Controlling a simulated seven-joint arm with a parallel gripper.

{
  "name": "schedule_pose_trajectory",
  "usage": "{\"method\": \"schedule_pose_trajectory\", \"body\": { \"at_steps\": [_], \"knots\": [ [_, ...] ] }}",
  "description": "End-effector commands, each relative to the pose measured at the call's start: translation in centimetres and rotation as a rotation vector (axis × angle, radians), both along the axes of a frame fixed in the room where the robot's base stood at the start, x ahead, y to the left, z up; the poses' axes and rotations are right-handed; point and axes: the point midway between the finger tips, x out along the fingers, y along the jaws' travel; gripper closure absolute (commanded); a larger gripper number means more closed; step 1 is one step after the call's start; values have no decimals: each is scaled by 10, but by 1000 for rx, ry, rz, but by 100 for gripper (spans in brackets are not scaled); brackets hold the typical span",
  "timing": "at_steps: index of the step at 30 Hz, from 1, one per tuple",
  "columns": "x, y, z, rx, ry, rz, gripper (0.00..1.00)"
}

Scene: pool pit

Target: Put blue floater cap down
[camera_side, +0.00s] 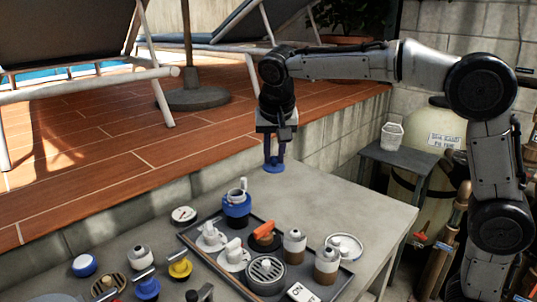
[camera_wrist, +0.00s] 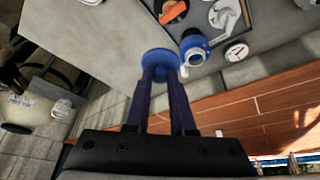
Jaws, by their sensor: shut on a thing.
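My gripper (camera_side: 274,158) points down over the far end of the grey table, its fingers shut on the blue floater cap (camera_side: 273,168). In the wrist view the cap (camera_wrist: 160,57) is a round blue disc at the fingertips (camera_wrist: 159,75). Its middle is partly hidden by the fingers. The side view does not clearly tell whether the cap is touching the tabletop or just above it. A blue-collared device with a light upper part (camera_side: 237,207) stands near the tray's far corner, apart from the cap; it also shows in the wrist view (camera_wrist: 193,48).
A dark tray (camera_side: 208,262) holds white fittings, an orange-handled part (camera_side: 263,231), brown-banded jars and a round grate. A gauge (camera_side: 183,215) and several caps and valves lie left of it. Bare tabletop (camera_side: 335,205) lies right of the cap; a raised wooden deck stands behind.

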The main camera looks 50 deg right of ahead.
Motion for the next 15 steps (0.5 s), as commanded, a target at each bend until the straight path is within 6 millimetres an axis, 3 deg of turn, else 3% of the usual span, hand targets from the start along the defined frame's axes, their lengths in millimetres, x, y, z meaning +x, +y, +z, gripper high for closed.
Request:
{"method": "schedule_pose_trajectory", "body": {
  "at_steps": [10, 15],
  "knots": [
    [4, 1, 0, 1, -15, 12, 100],
    [-8, -4, -31, -5, -5, 55, 100]
  ]
}}
